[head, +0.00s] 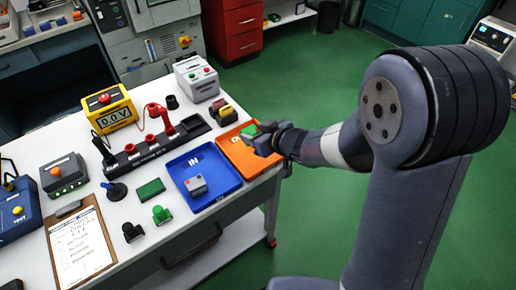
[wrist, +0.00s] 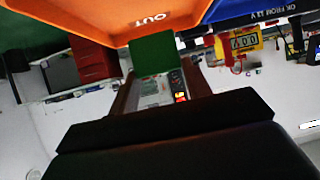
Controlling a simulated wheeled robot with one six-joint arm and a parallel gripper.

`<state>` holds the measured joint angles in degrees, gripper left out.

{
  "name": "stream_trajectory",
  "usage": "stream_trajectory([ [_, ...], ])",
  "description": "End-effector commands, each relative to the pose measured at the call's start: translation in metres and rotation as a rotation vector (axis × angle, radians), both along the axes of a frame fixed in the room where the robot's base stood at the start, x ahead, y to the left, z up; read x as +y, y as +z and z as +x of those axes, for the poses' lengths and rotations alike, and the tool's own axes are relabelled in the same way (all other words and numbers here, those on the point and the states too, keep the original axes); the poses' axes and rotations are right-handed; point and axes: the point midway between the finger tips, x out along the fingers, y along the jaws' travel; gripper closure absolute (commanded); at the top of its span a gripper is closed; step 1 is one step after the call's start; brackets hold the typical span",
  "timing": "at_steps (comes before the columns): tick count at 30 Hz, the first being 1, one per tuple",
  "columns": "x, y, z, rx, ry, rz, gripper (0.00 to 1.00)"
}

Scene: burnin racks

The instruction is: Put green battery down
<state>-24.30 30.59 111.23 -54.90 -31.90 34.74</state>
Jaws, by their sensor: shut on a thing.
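My gripper (head: 266,141) is shut on the green battery (head: 249,129) over the orange tray (head: 231,157). The gripper's dark body hides part of the battery in the head view. In the wrist view the green battery (wrist: 154,54) sits between the two fingertips, close to the orange tray (wrist: 90,25) marked OUT. I cannot tell whether the battery touches the tray floor.
The blue IN tray (head: 180,167) left of the orange tray holds a grey block with a red top (head: 196,186). A black charging strip (head: 155,148), a yellow voltage meter (head: 115,115) and a clipboard (head: 80,245) share the white table.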

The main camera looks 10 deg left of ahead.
Motion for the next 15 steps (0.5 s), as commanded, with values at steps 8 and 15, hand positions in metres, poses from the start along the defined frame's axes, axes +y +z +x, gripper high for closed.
stream_trajectory([
  [8, 0.0, -0.035, 0.0, 0.002, 0.0, 0.001, 0.91],
  [15, 0.0, -0.045, 0.001, -0.003, 0.0, 0.002, 0.91],
])
